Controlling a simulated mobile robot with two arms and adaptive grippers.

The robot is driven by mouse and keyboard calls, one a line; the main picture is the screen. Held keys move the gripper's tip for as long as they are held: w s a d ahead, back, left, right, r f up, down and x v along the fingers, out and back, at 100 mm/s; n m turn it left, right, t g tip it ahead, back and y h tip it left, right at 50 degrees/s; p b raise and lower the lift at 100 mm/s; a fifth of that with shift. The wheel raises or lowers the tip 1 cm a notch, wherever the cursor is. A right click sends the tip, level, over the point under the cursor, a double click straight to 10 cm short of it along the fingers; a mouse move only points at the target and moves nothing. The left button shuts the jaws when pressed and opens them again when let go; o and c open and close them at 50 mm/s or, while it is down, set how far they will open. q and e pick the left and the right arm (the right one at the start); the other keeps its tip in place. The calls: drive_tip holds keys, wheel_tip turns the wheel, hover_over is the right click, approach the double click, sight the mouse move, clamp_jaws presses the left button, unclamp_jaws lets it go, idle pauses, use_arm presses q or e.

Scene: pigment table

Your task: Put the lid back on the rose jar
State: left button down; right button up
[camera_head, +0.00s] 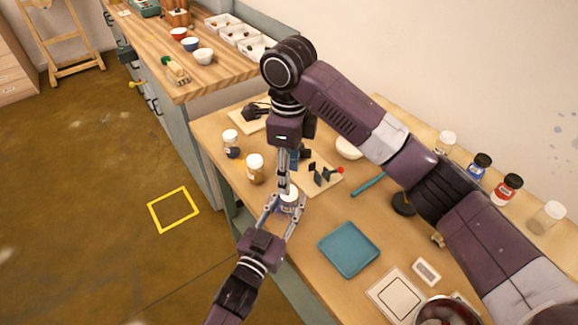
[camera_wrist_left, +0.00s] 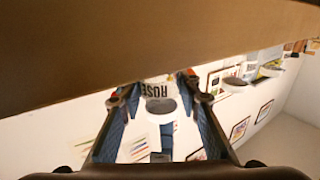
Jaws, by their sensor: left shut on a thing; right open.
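The rose jar (camera_head: 289,202) stands upright near the table's front edge, with a pale top. My left gripper (camera_head: 285,212) is shut around its sides. My right gripper (camera_head: 285,187) points straight down from above, right over the jar's top. Its fingers look close together from this angle, but it is open. It partly hides the jar's top, so I cannot tell whether a lid sits there. A dark round disc (camera_head: 403,204) lies farther right; I cannot tell whether it is a lid.
Two white-lidded jars, one dark (camera_head: 232,145) and one ochre (camera_head: 255,170), stand left of the rose jar. A board (camera_head: 325,168) with dark items lies behind it. A teal tray (camera_head: 348,249) lies to the right. More jars, including a red one (camera_head: 506,190), line the back.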

drive_tip(key=n, duration=0.5)
drive_tip(key=shift+r, duration=0.3)
drive_tip(key=n, duration=0.5)
drive_tip(key=shift+a+r+n, duration=0.1)
drive_tip(key=shift+r+n, duration=0.15)
drive_tip(key=shift+n, duration=0.05)
drive_tip(key=n, duration=0.3)
drive_tip(key=shift+r+n, duration=0.15)
drive_tip(key=shift+n, duration=0.15)
drive_tip(key=n, duration=0.5)
drive_tip(key=shift+w+r, duration=0.1)
drive_tip(key=shift+r, duration=0.1)
drive_tip(key=n, duration=0.5)
drive_tip(key=shift+r+n, duration=0.2)
drive_tip(key=shift+n, duration=0.2)
drive_tip(key=n, duration=0.3)
drive_tip(key=shift+r+n, duration=0.15)
drive_tip(key=shift+n, duration=0.15)
drive_tip(key=n, duration=0.5)
drive_tip(key=shift+r, duration=0.2)
drive_tip(key=n, duration=0.3)
drive_tip(key=shift+r+n, duration=0.1)
drive_tip(key=shift+n, duration=0.3)
